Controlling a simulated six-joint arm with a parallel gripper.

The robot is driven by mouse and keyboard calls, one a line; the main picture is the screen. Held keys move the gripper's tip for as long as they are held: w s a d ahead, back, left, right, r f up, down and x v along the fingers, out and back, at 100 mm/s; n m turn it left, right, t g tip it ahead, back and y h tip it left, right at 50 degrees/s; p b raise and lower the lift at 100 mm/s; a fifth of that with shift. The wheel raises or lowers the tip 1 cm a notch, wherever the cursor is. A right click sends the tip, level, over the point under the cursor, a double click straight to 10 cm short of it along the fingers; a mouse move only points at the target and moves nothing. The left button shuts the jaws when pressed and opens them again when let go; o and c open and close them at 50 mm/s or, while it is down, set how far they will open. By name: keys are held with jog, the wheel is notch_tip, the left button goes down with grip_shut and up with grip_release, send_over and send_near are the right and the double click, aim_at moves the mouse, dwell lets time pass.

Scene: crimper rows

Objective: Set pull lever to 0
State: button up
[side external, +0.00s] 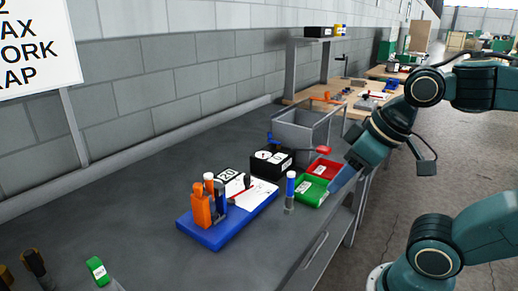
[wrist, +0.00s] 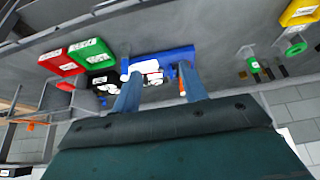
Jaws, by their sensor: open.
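I cannot tell for sure which part is the pull lever. A blue base (side external: 215,236) carries an orange upright part (side external: 202,207), a white card and a block marked 20. My gripper (side external: 338,186) is at the right edge of the bench, by the green bin. In the wrist view its two fingers (wrist: 158,78) are apart, with nothing seen held between them. The blue base (wrist: 150,57) shows beyond them.
A green bin (side external: 311,191) and a red bin (side external: 325,168) lie near my gripper. A blue-topped cylinder (side external: 290,190) stands upright beside the green bin. A grey crate (side external: 302,128) is behind.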

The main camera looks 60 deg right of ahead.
dwell(0.6)
jog(key=w+d+r+g, duration=0.1)
jog(key=w+d+r, duration=0.1)
jog(key=w, duration=0.6)
jog(key=w+d+r+g, duration=0.2)
jog(key=w+r, duration=0.1)
jog(key=w, duration=0.5)
jog(key=n+g, duration=0.1)
jog(key=g, duration=0.2)
send_over(247, 176)
notch_tip(247, 176, down, 8)
jog(key=shift+r, duration=0.2)
jog(key=shift+f, duration=0.1)
notch_tip(247, 176, down, 14)
jog(key=shift+r, duration=0.25)
